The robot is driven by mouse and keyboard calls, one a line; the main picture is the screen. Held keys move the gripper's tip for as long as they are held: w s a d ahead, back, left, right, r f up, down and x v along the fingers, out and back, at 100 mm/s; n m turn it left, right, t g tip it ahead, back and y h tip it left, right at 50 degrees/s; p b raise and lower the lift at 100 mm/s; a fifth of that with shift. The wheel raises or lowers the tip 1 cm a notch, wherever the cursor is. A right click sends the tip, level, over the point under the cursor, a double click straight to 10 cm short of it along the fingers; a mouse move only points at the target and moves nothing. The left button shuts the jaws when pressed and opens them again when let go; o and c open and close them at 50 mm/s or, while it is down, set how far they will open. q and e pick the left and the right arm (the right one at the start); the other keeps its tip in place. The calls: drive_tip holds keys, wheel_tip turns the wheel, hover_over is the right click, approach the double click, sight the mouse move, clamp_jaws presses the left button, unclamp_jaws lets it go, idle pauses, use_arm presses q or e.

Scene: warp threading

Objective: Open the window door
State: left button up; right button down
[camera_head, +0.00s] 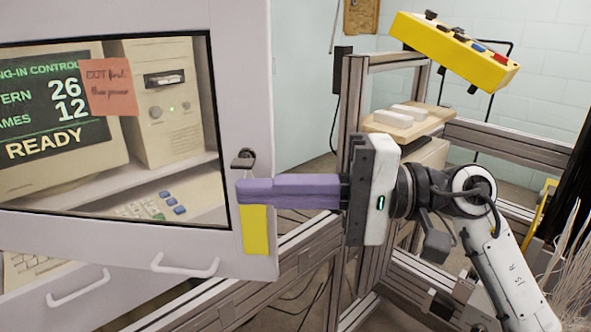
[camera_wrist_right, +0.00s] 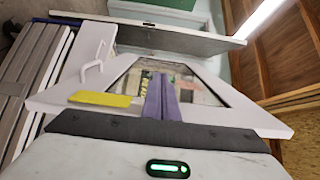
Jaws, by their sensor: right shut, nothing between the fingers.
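The window door (camera_head: 238,60) is a pale frame around a clear pane at the left of the head view. It also shows in the wrist view (camera_wrist_right: 252,112). A yellow strip (camera_head: 256,232) and a small dark latch (camera_head: 243,159) sit by its right edge. My right gripper (camera_head: 242,191) has its purple fingers together and empty. Their tips overlap the door's right edge, below the latch and just above the yellow strip. I cannot tell whether they touch the door, or whether it stands ajar. My left gripper is not in view.
Behind the pane are a green-text monitor (camera_head: 40,150), a beige computer (camera_head: 185,130) and an orange note (camera_head: 108,86). Metal framing, a yellow button box (camera_head: 455,48) and white threads (camera_head: 575,270) lie to the right.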

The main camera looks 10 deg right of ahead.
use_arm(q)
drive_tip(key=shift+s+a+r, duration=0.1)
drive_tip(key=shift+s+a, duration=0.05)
use_arm(e)
drive_tip(key=shift+s+a, duration=0.3)
drive_tip(key=shift+s, duration=0.6)
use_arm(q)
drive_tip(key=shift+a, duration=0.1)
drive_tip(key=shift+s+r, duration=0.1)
use_arm(e)
drive_tip(key=shift+s+a, duration=0.1)
drive_tip(key=shift+s, duration=0.2)
